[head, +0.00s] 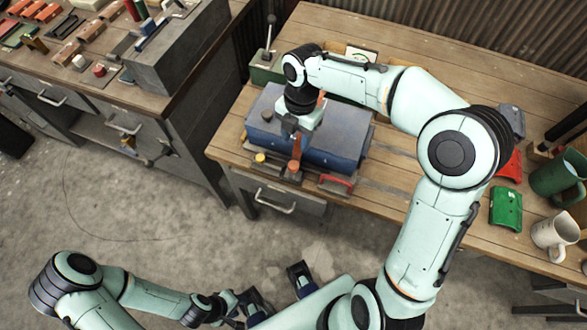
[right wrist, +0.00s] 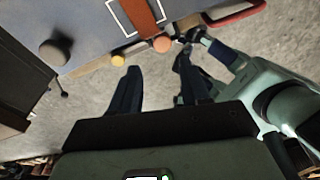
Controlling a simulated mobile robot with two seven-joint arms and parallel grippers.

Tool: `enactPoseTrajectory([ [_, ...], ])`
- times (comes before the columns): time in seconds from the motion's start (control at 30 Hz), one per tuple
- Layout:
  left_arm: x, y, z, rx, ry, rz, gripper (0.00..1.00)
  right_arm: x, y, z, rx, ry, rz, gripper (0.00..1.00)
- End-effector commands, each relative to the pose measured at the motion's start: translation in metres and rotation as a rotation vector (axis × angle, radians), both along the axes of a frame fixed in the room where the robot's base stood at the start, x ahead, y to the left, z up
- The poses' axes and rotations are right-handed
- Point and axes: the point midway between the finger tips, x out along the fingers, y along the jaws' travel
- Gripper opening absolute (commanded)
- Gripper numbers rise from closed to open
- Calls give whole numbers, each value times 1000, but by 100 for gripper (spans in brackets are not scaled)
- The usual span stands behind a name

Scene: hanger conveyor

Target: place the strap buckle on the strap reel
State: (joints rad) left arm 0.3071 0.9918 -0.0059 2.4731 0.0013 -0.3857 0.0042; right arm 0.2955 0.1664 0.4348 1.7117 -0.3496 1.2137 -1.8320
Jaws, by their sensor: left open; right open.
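A brown-orange strap (head: 296,148) lies across the front of a blue box (head: 335,135) and also shows in the right wrist view (right wrist: 140,18), over a white outline. A small orange round part (head: 293,167) sits at the strap's lower end. I cannot tell for sure which parts are the buckle and the reel. My right gripper (right wrist: 160,75) is open with nothing visible between its fingers. In the head view my right wrist is above the box and hides part of its top. My left gripper (head: 276,293) is open and empty, low over the floor.
A yellow knob (head: 260,157) and a red handle (head: 337,180) flank the orange part at the bench's front edge. A green box with a lever (head: 266,68) stands behind. A green part (head: 506,206), a mug (head: 554,234) and a green cup (head: 558,178) stand at right.

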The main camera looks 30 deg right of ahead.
Motion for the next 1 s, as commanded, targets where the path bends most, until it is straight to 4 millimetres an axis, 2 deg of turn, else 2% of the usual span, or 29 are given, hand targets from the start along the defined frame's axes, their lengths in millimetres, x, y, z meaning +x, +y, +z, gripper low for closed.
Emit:
enactPoseTrajectory([
  [0.17, -1, 0, -3, 0, 1, 0, 43, -2, 2, -18, 4, 0, 39, 46],
  [0.4, -3, 0, -11, 0, 4, 0, 43, -5, 7, -64, 5, 2, 37, 46],
  [0.67, -4, 0, -14, 0, 6, 0, 43, -6, 9, -85, 4, -1, 36, 46],
  [1.0, -6, 0, -22, 0, 8, 1, 43, -13, 15, -129, 4, 0, 35, 46],
])
